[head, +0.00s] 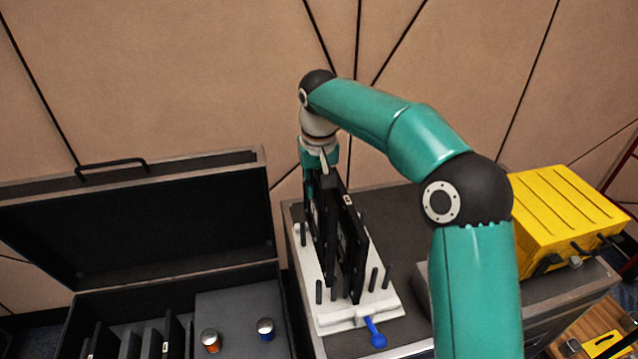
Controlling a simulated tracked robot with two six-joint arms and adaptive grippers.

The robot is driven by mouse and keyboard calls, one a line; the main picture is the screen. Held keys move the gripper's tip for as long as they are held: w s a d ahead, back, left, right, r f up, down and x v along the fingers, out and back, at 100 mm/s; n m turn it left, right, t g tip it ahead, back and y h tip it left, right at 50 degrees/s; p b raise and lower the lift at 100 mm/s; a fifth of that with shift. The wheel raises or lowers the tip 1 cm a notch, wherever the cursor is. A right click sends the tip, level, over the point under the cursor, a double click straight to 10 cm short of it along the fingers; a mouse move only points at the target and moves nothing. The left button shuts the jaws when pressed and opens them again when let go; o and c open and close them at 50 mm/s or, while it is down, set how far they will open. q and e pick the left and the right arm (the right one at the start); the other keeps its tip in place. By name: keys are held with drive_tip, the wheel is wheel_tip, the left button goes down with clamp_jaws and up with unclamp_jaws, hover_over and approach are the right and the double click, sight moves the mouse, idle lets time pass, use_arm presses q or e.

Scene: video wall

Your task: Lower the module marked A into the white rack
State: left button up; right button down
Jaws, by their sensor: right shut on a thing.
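The white rack (385,303) stands on a dark case top, with short black pegs and a blue-handled lever (374,333) at its front. Two black, plate-like modules stand upright side by side over it: a left module (322,235) and a right module (352,255). My right gripper (316,185) comes down from above and is shut on the left module at its top rear. No letter A can be read, and the lower edges are partly hidden, so I cannot tell how deep it sits. My left gripper is out of view.
An open black case (140,225) at left holds several black modules (100,343) in slots. A yellow box (565,215) stands at right. My right arm crosses above the rack's right side.

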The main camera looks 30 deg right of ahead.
idle(0.6)
drive_tip(key=shift+f+b, duration=3.35)
drive_tip(key=shift+f, duration=1.5)
drive_tip(key=shift+f+b, duration=0.3)
drive_tip(key=shift+f, duration=0.25)
drive_tip(key=c, duration=0.6)
unclamp_jaws()
wheel_tip(320, 180, up, 8)
drive_tip(key=p, duration=0.7)
drive_tip(key=shift+p, duration=0.3)
drive_tip(key=shift+r, duration=0.1)
